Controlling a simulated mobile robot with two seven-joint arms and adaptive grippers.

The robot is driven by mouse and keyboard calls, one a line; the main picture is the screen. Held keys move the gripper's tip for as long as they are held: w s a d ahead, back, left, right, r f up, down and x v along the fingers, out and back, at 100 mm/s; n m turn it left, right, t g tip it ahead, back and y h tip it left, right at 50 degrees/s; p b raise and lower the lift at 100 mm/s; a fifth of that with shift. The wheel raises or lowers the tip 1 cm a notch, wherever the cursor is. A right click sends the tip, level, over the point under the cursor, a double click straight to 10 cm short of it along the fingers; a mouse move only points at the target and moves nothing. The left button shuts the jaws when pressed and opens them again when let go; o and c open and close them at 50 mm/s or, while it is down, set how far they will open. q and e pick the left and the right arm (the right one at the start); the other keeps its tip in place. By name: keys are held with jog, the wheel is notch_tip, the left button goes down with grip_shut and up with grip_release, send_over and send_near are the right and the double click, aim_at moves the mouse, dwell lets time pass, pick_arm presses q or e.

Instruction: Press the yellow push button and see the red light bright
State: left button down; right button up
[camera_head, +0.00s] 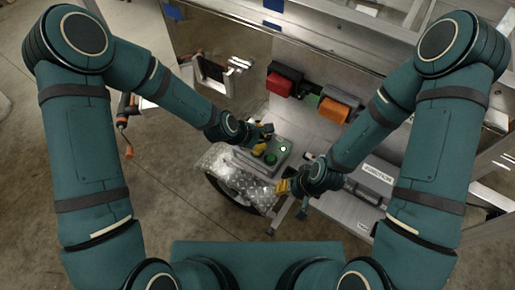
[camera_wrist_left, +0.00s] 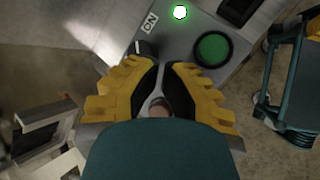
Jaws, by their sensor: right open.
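A grey control box (camera_head: 262,163) stands below my left gripper. It carries a green round button (camera_head: 270,158) and a bright green-white light (camera_head: 283,149). In the left wrist view the green button (camera_wrist_left: 212,49) and lit green light (camera_wrist_left: 180,12) show clearly, with a black knob (camera_wrist_left: 145,48) beside the fingertips. I cannot make out a yellow push button or a red light. My left gripper (camera_head: 266,139) has yellow-sided fingers that come together at the tips over the box, in the left wrist view (camera_wrist_left: 161,66). My right gripper (camera_head: 282,187) is open, to the lower right of the box.
A red box (camera_head: 279,84) and an orange box (camera_head: 334,110) sit on the metal trailer behind. A grey labelled case (camera_head: 370,182) lies near my right arm. A diamond-plate fender (camera_head: 232,181) is under the control box.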

pick_arm(q)
jog(key=shift+f, duration=0.15)
dwell(0.3)
jog(key=shift+f+b, duration=0.35)
jog(key=shift+b, duration=0.1)
jog(key=shift+f, duration=0.25)
dwell(0.3)
jog(key=shift+r, duration=0.75)
notch_tip(320, 180, up, 6)
jog(key=p, duration=0.4)
jog(key=shift+p, duration=0.35)
